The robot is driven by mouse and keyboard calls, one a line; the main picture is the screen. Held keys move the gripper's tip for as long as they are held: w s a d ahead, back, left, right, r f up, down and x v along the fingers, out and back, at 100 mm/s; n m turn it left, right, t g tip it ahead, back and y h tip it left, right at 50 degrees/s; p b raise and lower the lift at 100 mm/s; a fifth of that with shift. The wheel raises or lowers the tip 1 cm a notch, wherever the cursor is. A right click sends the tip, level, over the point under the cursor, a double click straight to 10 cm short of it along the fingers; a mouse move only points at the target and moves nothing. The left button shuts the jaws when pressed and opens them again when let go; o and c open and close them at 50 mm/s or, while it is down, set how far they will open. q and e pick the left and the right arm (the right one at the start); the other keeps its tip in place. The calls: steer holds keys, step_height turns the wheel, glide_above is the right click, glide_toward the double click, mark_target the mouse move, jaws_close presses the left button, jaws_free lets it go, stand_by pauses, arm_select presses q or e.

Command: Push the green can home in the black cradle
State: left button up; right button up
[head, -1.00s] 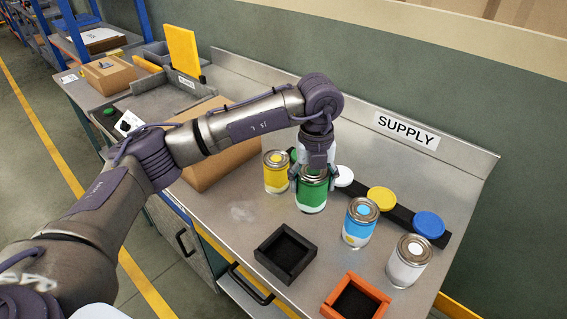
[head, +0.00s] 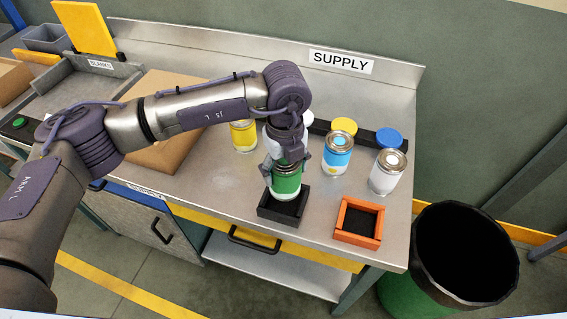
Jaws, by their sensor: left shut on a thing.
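The green can (head: 286,183) is upright, with a silver lid and a white band at its base. My left gripper (head: 286,163) comes down from above and is shut on its upper part. The can is over the black cradle (head: 283,211), a square open box on the metal bench. The can's lower end overlaps the cradle's back part in the head view. I cannot tell whether it is inside the cradle or just above it. My right gripper is not in view.
An orange cradle (head: 359,222) stands empty to the right. A yellow can (head: 244,136), a blue can (head: 337,154) and a white can (head: 386,172) stand behind and beside. A cardboard box (head: 160,150) is left. A dark bin (head: 462,258) stands beyond the bench's right end.

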arm_select(q)
step_height(320, 180, down, 3)
steer(key=shift+a+b, duration=0.1)
steer(key=shift+b, duration=0.5)
step_height(320, 180, down, 2)
steer(key=shift+f+b, duration=0.25)
steer(key=shift+b, duration=0.95)
steer(key=shift+f+b, duration=0.4)
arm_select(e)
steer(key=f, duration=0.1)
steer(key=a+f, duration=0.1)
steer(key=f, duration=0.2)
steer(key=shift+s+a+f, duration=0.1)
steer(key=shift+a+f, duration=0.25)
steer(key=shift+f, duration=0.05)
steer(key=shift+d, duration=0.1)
arm_select(q)
steer(key=shift+b, duration=0.3)
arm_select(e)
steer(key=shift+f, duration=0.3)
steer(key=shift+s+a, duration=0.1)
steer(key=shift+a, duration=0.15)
arm_select(q)
steer(key=shift+b, duration=0.3)
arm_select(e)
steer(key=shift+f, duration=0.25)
arm_select(q)
steer(key=shift+f, duration=0.15)
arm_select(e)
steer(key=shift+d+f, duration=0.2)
